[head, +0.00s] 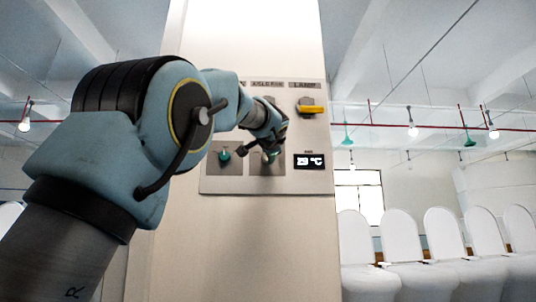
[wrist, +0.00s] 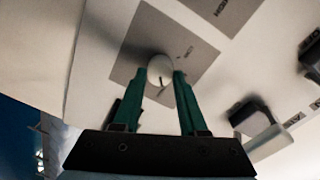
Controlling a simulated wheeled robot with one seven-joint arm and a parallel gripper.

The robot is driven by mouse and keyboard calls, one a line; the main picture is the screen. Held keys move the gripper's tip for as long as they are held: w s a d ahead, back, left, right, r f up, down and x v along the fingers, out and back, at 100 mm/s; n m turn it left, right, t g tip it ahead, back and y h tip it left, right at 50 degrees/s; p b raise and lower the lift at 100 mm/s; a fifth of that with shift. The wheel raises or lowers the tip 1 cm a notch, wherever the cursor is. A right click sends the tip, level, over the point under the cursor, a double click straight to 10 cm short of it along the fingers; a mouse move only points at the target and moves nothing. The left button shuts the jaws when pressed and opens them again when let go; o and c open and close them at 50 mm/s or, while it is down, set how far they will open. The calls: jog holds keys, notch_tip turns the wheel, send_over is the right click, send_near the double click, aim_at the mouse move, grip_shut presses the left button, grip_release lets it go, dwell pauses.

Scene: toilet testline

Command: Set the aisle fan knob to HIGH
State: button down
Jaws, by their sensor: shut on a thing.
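A wall panel (head: 300,180) shows in the head view, with an AISLE FAN label (head: 267,84) in its upper row. My gripper (head: 264,130) is in front of the panel below that label and hides what is there. In the wrist view, my gripper's two green fingers (wrist: 161,80) are closed on opposite sides of a round white knob (wrist: 160,66). A dark pointer line on the knob points down in that view. The knob sits on a grey plate (wrist: 135,62) whose small lettering is too blurred to read.
A yellow lamp knob (head: 312,108) is right of my gripper. A green control (head: 224,155) is at lower left, and a display (head: 309,161) at lower right. A black control (wrist: 250,114) stands near my gripper in the wrist view. White toilets (head: 405,245) line the right.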

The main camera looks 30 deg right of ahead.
jog(key=shift+m, duration=0.8)
jog(key=shift+c, duration=2.2)
grip_release()
jog(key=b+v, duration=0.6)
jog(key=v, duration=0.4)
jog(key=shift+s, duration=0.35)
jog(key=shift+a+f, duration=0.1)
jog(key=shift+a, duration=0.05)
